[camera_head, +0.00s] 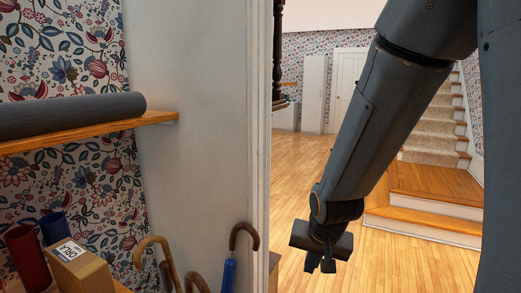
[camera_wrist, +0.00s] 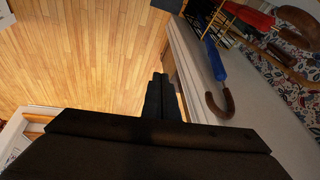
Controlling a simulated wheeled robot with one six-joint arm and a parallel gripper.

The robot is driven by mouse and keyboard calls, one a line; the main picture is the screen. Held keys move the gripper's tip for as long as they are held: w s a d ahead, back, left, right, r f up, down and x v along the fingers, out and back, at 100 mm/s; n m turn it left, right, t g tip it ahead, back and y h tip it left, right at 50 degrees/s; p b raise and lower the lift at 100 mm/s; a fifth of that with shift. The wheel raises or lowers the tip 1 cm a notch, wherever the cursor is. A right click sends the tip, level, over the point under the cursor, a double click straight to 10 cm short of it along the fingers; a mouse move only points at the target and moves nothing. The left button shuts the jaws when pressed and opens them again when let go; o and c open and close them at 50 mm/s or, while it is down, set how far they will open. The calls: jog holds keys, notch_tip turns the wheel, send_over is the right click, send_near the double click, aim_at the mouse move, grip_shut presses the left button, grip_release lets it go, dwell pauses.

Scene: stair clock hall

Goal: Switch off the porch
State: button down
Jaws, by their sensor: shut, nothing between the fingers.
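No porch switch can be made out in either view. My gripper (camera_head: 321,264) hangs low at the end of my arm in the head view, in front of the open wooden floor and to the right of the white wall end. Its fingers are together with nothing between them. In the wrist view my gripper (camera_wrist: 159,82) points out over the floor, with the wall on its right. Part of it is hidden by its own dark body.
A wooden shelf (camera_head: 90,133) with a grey roll (camera_head: 70,114) juts from the papered wall. Below are a box (camera_head: 80,268), a red cup (camera_head: 27,258) and several umbrellas, one blue (camera_head: 229,275). Carpeted stairs (camera_head: 436,125) rise at the right. The wooden floor (camera_head: 295,160) is clear.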

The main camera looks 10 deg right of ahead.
aim_at(260, 146)
jog(key=w+d+r+m+t+y+p, duration=0.2)
jog(key=w+r+m+t+y+p, duration=0.1)
jog(key=w+r+m+t, duration=1)
jog(key=w+r+m+p, duration=0.1)
jog(key=w+r+m, duration=0.4)
jog(key=w+r, duration=0.3)
jog(key=shift+w+d+r+m+p, duration=0.15)
jog(key=shift+w+r+m+p, duration=0.1)
jog(key=shift+m+p, duration=0.15)
jog(key=w+a+b, duration=0.2)
jog(key=w+a, duration=0.3)
jog(key=a, duration=0.2)
jog(key=shift+f, duration=0.35)
jog(key=shift+a, duration=0.15)
dwell(0.6)
jog(key=shift+w+a, duration=0.15)
jog(key=shift+w, duration=0.05)
